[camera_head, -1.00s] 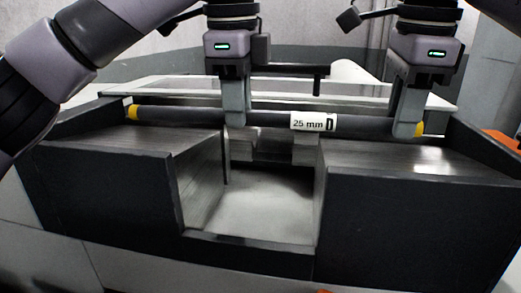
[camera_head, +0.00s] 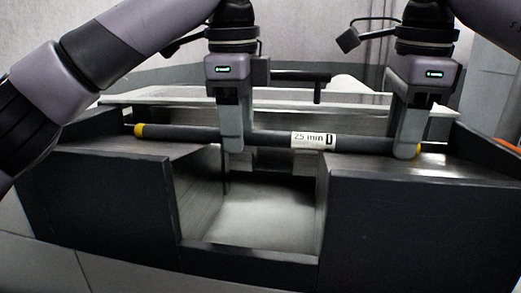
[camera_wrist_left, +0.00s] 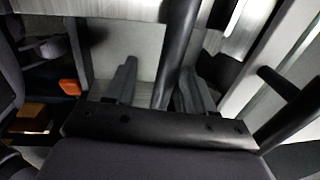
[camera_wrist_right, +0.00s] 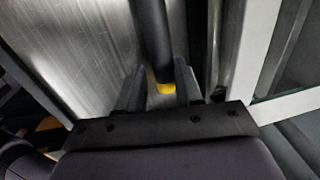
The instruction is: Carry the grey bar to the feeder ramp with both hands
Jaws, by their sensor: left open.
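The grey bar (camera_head: 270,138), with yellow ends and a white "25 mm" label, lies crosswise over the dark feeder ramp (camera_head: 245,250). It spans the central gap and appears to rest on both sloping sides. My left gripper (camera_head: 233,145) is open, its fingers around the bar left of the label; the bar (camera_wrist_left: 175,65) runs between them in the left wrist view. My right gripper (camera_head: 406,150) has its fingers on either side of the bar near its right yellow end (camera_wrist_right: 165,88). Whether they press on it is unclear.
Behind the bar runs a pale ledge (camera_head: 130,98). A dark horizontal rod (camera_head: 300,76) stands above it, close to my left gripper. An orange part (camera_head: 506,146) is at the right edge. The central gap below the bar is empty.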

